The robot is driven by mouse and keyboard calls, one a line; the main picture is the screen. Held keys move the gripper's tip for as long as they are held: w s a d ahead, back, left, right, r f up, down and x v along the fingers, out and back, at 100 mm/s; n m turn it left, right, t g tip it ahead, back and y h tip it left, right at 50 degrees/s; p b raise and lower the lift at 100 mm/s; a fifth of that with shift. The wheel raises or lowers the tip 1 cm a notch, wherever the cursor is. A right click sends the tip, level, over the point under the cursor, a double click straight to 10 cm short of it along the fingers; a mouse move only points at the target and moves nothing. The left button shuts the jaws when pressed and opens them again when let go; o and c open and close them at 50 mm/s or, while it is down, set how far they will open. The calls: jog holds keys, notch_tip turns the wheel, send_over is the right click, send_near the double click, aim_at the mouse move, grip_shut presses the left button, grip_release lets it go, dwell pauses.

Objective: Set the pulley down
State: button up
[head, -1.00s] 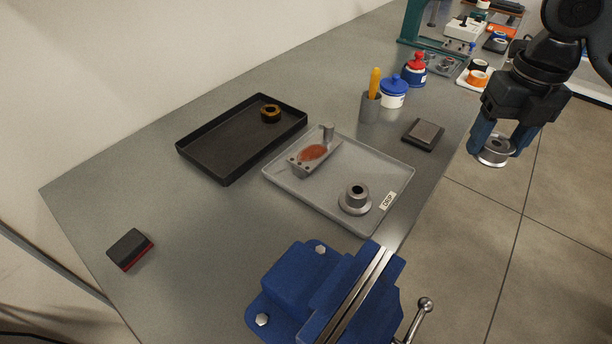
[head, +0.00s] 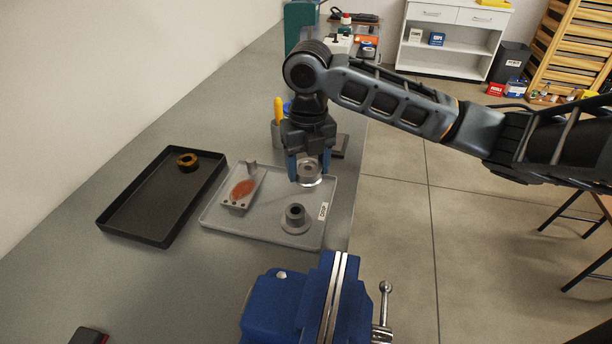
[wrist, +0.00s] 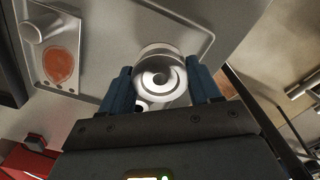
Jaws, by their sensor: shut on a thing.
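The silver pulley (head: 310,174) is held between the blue fingers of my gripper (head: 308,170). It is above the back right part of the grey drip tray (head: 262,231) in the head view; the exact height cannot be told. In the wrist view, the pulley (wrist: 160,76) sits between both fingertips (wrist: 160,88), its round face and bore towards the camera. On the tray, a grey flanged hub (head: 296,219) stands in front of the pulley. A grey bracket (head: 240,190) with a reddish-brown patch lies at the tray's left side.
A black tray (head: 150,237) with a dark ring (head: 187,161) lies to the left. A blue vise (head: 300,306) stands in front. A yellow-handled tool (head: 278,110) stands in a holder behind my gripper. The bench edge is right of the drip tray.

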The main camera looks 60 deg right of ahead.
aim_at(307, 180)
jog(key=shift+w+f+p, duration=0.1)
jog(key=shift+f+p, duration=0.3)
jog(key=shift+f, duration=1.7)
jog(key=shift+f, duration=0.15)
jog(key=o, duration=1.1)
jog(key=shift+o, duration=0.2)
notch_tip(307, 180, up, 12)
jog(key=shift+r+b, duration=0.2)
jog(key=shift+b, duration=0.6)
